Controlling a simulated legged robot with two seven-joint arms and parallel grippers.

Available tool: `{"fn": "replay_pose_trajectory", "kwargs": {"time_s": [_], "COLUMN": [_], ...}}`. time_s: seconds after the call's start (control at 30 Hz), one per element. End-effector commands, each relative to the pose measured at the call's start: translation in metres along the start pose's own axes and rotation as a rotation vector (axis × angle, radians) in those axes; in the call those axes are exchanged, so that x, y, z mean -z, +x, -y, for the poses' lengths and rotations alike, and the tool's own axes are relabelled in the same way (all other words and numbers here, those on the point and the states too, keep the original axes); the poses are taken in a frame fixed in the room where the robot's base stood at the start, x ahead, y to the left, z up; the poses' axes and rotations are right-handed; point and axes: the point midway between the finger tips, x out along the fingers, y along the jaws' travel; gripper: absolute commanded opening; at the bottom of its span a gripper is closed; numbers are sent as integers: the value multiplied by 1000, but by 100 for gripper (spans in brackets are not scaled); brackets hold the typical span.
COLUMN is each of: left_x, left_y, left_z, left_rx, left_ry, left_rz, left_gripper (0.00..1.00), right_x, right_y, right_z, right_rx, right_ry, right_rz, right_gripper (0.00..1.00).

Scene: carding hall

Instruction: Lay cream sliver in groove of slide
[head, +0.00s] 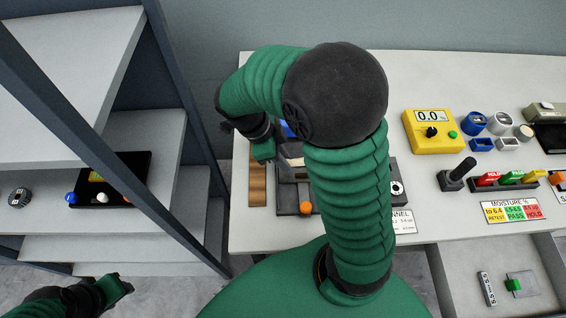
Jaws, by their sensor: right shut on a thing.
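My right gripper (264,150) points down over the left end of the table, beside a dark grey device. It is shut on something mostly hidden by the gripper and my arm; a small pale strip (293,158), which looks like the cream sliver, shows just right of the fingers. The dark device (287,196), which looks like the slide, has an orange knob (306,208) at its front. My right arm covers its middle, so I cannot see its groove. My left gripper (122,286) is low at the left, away from the table; its jaws are unclear.
A wooden strip (258,184) lies left of the device. To the right are a yellow meter (433,131), blue and white cups, a black-handled lever (458,174) and a moisture card (513,210). An open drawer (460,285) juts out below. A shelf rack (165,128) stands left.

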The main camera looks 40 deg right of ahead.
Motion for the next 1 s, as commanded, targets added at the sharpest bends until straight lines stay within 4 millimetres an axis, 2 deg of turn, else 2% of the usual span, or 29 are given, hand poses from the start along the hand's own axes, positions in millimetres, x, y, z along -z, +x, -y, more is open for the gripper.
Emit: {"fn": "replay_pose_trajectory", "kwargs": {"time_s": [0.03,0.13,0.37,0.4,0.57,0.87,1.0], "left_x": [0,0,0,0,0,0,0], "left_y": [1,1,2,2,1,1,-1], "left_z": [0,0,0,0,0,0,0], "left_rx": [0,0,0,0,0,0,0], "left_ry": [0,1,1,1,1,1,1], "left_rz": [0,0,0,0,0,0,0], "left_gripper": [36,36,36,36,36,36,36], "right_x": [-2,-9,-14,-14,-13,-13,-13], "right_y": [12,28,34,34,33,31,12], "right_z": [-1,-1,-1,-1,-1,-1,0], "right_rx": [-7,-5,-2,-2,-1,0,3], "right_ry": [-1,0,-1,-1,-1,0,0], "right_rz": [-5,-3,-2,-2,-2,-2,1], "right_gripper": [0,0,0,22,41,41,41]}}
